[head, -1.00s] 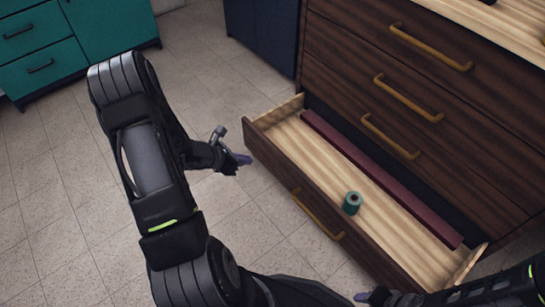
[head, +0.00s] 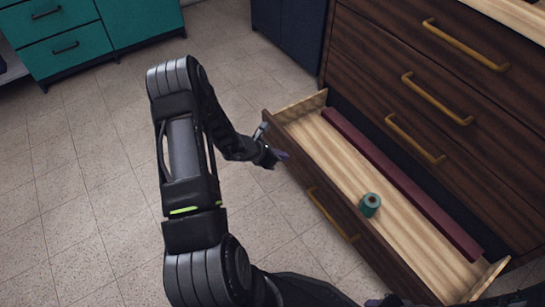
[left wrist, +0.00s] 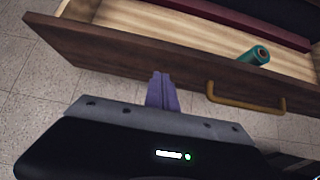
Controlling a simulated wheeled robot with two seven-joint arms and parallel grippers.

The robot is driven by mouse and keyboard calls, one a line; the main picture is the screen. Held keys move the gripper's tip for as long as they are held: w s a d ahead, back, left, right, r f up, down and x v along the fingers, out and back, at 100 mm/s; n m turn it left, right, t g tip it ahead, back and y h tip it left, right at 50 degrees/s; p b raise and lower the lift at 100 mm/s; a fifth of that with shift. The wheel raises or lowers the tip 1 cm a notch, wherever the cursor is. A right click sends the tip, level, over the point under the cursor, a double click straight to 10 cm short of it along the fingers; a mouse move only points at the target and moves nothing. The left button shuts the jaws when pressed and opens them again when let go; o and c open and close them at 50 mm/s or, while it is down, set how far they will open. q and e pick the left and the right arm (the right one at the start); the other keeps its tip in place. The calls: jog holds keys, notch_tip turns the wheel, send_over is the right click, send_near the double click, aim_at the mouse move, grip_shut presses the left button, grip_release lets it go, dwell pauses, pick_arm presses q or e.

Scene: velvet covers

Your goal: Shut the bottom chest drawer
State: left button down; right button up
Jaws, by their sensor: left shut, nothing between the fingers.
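The bottom chest drawer (head: 290,150) stands pulled out from the dark wood chest (head: 400,75). Its brass handle (head: 330,215) is on the front panel, and it also shows in the left wrist view (left wrist: 245,103). Inside lie a teal roll (head: 370,204) and a long maroon bar (head: 400,185). My left gripper (head: 281,156) is shut and empty, in front of the far left part of the drawer front. In the left wrist view its purple fingertips (left wrist: 161,88) overlap the panel's lower edge; I cannot tell whether they touch it. My right gripper is barely visible at the bottom edge.
Several drawers with brass handles (head: 415,138) are closed above the open one. A teal cabinet (head: 75,45) and a dark navy cabinet (head: 295,30) stand at the back. The tiled floor (head: 90,190) to the left is clear.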

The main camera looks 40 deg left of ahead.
aim_at(297, 152)
pick_arm(q)
jog(key=shift+w+d+r, duration=0.1)
jog(key=shift+w+d, duration=0.2)
jog(key=shift+w, duration=0.65)
jog(key=shift+w+d, duration=0.25)
jog(key=shift+w, duration=0.65)
pick_arm(e)
jog(key=shift+w+f, duration=0.1)
jog(key=shift+f, duration=0.35)
